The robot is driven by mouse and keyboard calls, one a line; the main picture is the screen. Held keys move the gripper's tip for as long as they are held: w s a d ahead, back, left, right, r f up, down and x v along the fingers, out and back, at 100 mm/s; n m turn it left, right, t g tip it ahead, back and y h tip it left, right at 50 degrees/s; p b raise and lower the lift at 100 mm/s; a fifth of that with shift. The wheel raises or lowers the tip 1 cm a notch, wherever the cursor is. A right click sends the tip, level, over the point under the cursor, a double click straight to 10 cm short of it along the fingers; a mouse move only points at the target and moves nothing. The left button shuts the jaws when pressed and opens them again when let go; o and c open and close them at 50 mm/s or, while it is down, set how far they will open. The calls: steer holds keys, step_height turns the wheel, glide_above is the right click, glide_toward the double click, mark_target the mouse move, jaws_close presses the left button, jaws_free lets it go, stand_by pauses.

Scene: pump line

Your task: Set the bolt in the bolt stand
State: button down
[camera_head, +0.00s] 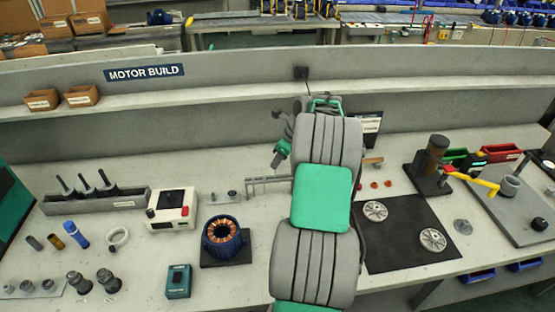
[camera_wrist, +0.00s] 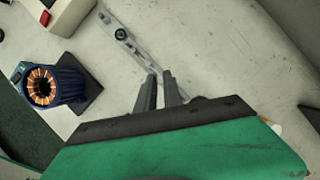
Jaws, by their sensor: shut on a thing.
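My gripper (camera_wrist: 160,78) shows in the wrist view, its two dark fingers pointing at the bench with a narrow gap between them. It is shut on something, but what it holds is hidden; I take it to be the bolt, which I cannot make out. A slim grey rail with slender legs (camera_head: 267,181) stands left of my arm in the head view. Beside its left end is a small plate with short round parts (camera_head: 232,195), also in the wrist view (camera_wrist: 121,34). I cannot tell which is the bolt stand.
A blue motor stator with copper windings (camera_head: 223,237) stands left of my arm. Behind it is a white box with a black top (camera_head: 173,209). A teal box (camera_head: 178,281) is near the front. A black mat (camera_head: 405,218) with two discs lies right of my arm.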

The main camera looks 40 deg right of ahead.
mark_target(278, 179)
steer(key=shift+f+b, duration=0.65)
steer(key=shift+f, duration=1.9)
steer(key=shift+f, duration=0.1)
steer(key=c, duration=1.2)
jaws_free()
steer(key=shift+o, duration=0.2)
step_height(278, 179, up, 6)
steer(key=p, duration=0.6)
